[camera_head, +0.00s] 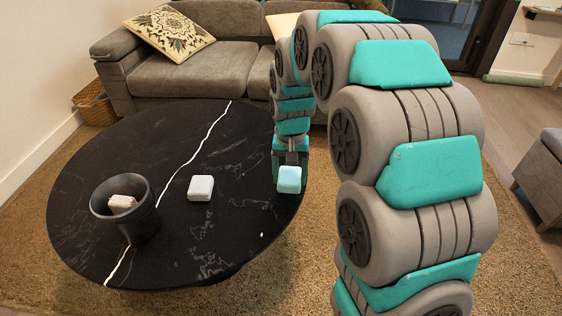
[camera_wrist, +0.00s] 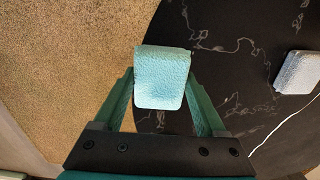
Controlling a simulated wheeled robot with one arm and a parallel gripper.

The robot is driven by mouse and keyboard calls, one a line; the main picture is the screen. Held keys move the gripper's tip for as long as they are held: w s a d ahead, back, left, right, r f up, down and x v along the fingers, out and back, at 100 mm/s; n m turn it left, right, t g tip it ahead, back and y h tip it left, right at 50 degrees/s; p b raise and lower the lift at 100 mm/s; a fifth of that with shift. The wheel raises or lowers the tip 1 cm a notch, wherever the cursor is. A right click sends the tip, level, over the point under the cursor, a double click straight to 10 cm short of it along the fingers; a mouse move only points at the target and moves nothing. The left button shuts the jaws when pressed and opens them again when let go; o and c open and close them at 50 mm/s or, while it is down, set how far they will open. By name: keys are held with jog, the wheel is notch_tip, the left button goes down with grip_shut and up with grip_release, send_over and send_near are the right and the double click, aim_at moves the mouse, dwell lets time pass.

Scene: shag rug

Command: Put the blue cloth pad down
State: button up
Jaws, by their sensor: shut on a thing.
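The blue cloth pad (camera_head: 289,180) is a small, light-blue rounded block. My gripper (camera_head: 289,168) is shut on it near the right edge of the black round table (camera_head: 240,211). In the wrist view the pad (camera_wrist: 161,78) sits between the two teal fingers, at the front of the jaws. There it overlaps the table's edge, partly against the table top and partly against the rug. I cannot tell how high the pad is above the table top.
A white pad (camera_head: 201,188) lies mid-table; it also shows at the right of the wrist view (camera_wrist: 297,72). A dark bucket (camera_head: 143,222) holding a pale block (camera_head: 123,202) stands at left. The back of the table is clear. A grey sofa (camera_head: 190,78) stands behind; a rug (camera_head: 320,250) lies below.

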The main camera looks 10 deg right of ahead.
jog(key=w, duration=0.7)
jog(key=w+f+p, duration=0.1)
jog(key=w, duration=0.3)
jog(key=shift+a, duration=0.1)
jog(key=shift+w+f, duration=0.1)
jog(key=shift+w, duration=0.05)
notch_tip(320, 180, down, 3)
jog(key=shift+r, duration=0.15)
jog(key=shift+f, duration=0.35)
jog(key=shift+f, duration=0.15)
jog(key=o, duration=1.4)
